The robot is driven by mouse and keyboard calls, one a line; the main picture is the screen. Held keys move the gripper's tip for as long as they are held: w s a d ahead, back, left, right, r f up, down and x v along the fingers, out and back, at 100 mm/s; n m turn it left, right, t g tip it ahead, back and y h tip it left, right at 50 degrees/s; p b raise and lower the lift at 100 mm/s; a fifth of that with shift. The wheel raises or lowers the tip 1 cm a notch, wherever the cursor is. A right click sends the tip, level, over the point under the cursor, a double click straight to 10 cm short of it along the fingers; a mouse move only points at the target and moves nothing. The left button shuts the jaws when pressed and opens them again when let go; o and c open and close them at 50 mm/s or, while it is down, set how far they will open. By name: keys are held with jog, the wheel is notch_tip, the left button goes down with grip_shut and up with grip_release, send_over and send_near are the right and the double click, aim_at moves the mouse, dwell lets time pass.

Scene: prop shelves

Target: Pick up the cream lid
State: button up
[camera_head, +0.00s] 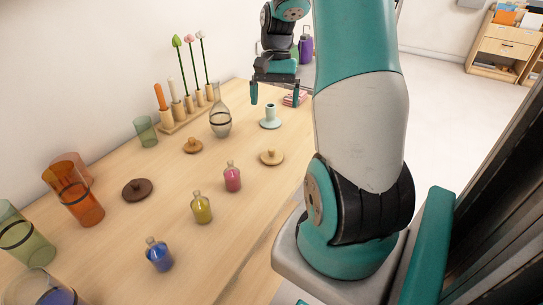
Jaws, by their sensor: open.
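The cream lid (272,157), a pale round disc with a knob on top, lies on the wooden table near its right edge. Behind it stands a pale green candle holder (271,119). My gripper (275,95) points down above the far end of the table, beyond the cream lid and the candle holder. Its two fingers are spread wide with nothing between them.
A tan lid (193,146) and a dark brown lid (138,190) lie farther left. A clear vase (220,122), a flower rack (186,122), coloured glasses such as an orange one (78,201), and small pink (232,178), yellow (201,209) and blue (159,256) bottles stand around.

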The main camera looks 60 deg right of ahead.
send_near(272, 148)
jog(key=x, duration=0.5)
jog(key=shift+s+a+f, duration=0.15)
jog(key=shift+s+a, duration=0.15)
jog(key=shift+a, duration=0.15)
jog(key=shift+w+d+p+x, duration=0.1)
jog(key=shift+d+p+x, duration=0.1)
jog(key=shift+x, duration=1.15)
jog(key=shift+w+d+p+x, duration=0.15)
jog(key=shift+x, duration=1.25)
jog(key=shift+f, duration=0.1)
jog(key=shift+c, duration=0.3)
jog(key=c, duration=0.9)
